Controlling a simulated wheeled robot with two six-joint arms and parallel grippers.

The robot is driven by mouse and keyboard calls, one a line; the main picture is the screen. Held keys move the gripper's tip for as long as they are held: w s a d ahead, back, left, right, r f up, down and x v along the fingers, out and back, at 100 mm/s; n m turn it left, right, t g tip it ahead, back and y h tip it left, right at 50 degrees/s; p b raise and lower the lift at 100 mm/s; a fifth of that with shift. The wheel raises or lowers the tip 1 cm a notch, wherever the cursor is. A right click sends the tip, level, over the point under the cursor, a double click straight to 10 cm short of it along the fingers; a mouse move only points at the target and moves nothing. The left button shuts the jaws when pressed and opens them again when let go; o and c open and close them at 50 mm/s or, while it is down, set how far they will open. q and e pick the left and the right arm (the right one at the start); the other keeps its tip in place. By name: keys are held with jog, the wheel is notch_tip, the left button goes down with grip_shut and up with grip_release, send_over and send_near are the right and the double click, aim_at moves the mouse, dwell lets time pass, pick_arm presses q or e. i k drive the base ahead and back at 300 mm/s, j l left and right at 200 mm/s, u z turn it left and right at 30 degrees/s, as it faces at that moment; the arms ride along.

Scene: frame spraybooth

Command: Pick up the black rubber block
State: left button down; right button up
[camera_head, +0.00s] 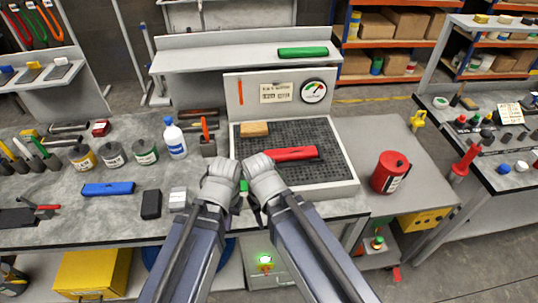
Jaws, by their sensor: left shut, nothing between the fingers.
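The black rubber block (151,204) stands near the front edge of the grey workbench, left of my arms. A small white-grey block (178,199) is just to its right. My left gripper (237,205) is shut and empty, to the right of both blocks and apart from them. My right gripper (256,208) is close beside it, partly hidden by its own arm, and its fingers are not clear. A small green thing (243,186) shows between the two wrists, mostly hidden.
A blue block (108,189) lies to the left. Behind stand several cans (146,152) and a white bottle (175,138). A perforated tray (340,178) holds a red tool (290,154) and a tan block (254,129). A red canister (390,172) stands right. Bench around the black block is mostly clear.

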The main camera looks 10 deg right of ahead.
aim_at(151, 204)
jog(key=j+z, duration=0.2)
jog(key=j, duration=0.35)
jog(key=k+j+z, duration=0.15)
jog(key=j, duration=0.4)
jog(key=j+z, duration=0.2)
jog(key=j, duration=0.35)
jog(key=k, duration=0.05)
